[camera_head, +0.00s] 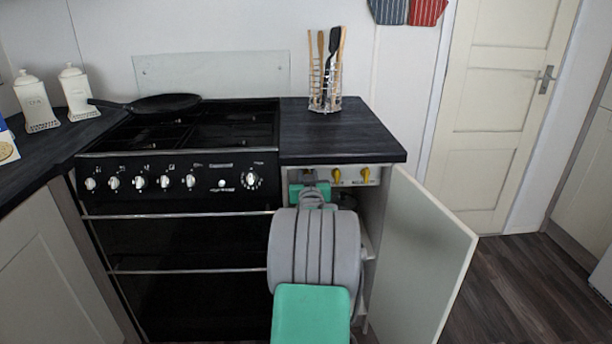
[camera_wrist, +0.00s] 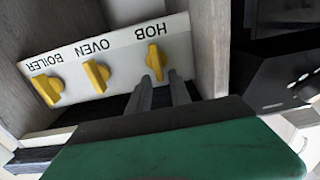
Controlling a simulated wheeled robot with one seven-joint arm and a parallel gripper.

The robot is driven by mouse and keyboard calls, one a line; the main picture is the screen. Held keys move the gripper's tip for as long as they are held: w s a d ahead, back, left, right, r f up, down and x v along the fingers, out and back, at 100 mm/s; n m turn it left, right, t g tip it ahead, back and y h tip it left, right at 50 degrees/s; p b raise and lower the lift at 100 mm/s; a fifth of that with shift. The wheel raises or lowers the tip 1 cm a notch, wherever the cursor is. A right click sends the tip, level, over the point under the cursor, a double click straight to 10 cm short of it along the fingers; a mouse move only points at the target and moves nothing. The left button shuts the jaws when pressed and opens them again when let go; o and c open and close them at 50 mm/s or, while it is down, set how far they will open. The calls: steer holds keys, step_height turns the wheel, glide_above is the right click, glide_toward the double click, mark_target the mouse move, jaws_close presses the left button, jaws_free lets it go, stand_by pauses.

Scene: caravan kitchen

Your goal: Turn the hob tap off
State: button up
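The hob tap (camera_wrist: 155,61) is a yellow lever on a white panel (camera_wrist: 120,58), under the upside-down word HOB in the wrist view. My gripper (camera_wrist: 162,88) has its two grey fingers pointing at this tap, with a gap between them. The fingertips are very close to its lower end; I cannot tell whether they touch it. In the head view my gripper (camera_head: 308,184) reaches into the open cupboard and hides the hob tap. The yellow oven tap (camera_head: 337,175) and boiler tap (camera_head: 365,175) show to its right.
The open cupboard door (camera_head: 425,260) stands to the right of my arm. The black cooker (camera_head: 180,220) is to the left. The dark worktop (camera_head: 340,132), holding a utensil rack (camera_head: 325,103), is above the taps. Floor is clear right of the door.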

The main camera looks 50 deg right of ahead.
jaws_close()
